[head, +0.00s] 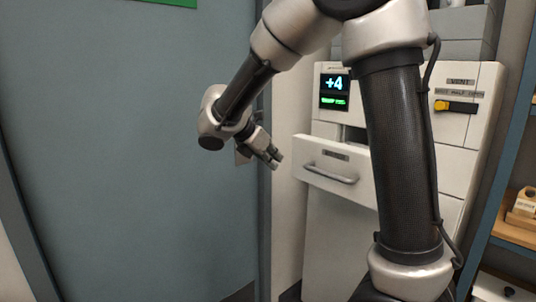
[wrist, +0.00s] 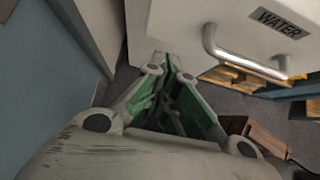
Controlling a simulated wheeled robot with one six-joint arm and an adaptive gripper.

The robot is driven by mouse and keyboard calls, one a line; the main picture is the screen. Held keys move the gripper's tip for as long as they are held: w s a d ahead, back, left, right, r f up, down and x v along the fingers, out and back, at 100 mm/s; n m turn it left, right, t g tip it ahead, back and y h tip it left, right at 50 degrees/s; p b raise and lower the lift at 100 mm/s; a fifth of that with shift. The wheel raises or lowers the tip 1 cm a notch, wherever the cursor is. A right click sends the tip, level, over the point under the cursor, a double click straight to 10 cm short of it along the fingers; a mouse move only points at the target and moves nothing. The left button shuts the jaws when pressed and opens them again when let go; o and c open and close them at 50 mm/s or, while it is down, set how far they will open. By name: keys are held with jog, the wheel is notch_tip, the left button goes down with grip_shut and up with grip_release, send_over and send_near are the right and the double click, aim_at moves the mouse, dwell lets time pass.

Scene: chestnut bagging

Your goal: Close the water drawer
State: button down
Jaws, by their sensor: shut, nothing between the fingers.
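The water drawer (head: 318,171) is a white drawer in the white machine, and it stands out from the machine's front. Its grey bar handle (head: 330,174) is on the front face. In the wrist view the drawer front (wrist: 225,15) fills the top, with a WATER label (wrist: 278,22) and the handle (wrist: 245,55). My gripper (head: 275,159) is shut and empty, just left of the drawer front in the head view. In the wrist view its fingers (wrist: 170,70) point toward the drawer's lower left edge, clear of the handle. My arm hides part of the drawer's right side.
The white machine (head: 462,160) has a display (head: 335,91) reading +4 and a yellow and black lever (head: 455,106) beside VENT and HALF labels. A blue-grey door or wall panel (head: 130,150) stands at left. A shelf (head: 515,234) with a wooden item is at right.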

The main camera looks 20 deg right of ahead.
jog(key=shift+w+d+f, duration=0.4)
jog(key=shift+d+f, duration=0.15)
jog(key=shift+d, duration=0.6)
jog(key=shift+w+d+f, duration=0.45)
jog(key=shift+d+f, duration=0.1)
jog(key=shift+d, duration=0.65)
jog(key=shift+w+d+f, duration=0.4)
jog(key=shift+d+f, duration=0.15)
jog(key=shift+d, duration=0.6)
jog(key=w+d, duration=0.3)
jog(key=d, duration=0.5)
jog(key=w+d, duration=0.3)
jog(key=d, duration=0.5)
jog(key=w+d, duration=0.3)
jog(key=d, duration=0.6)
jog(key=shift+d+r, duration=0.1)
jog(key=shift+r, duration=0.1)
jog(key=shift+w, duration=0.1)
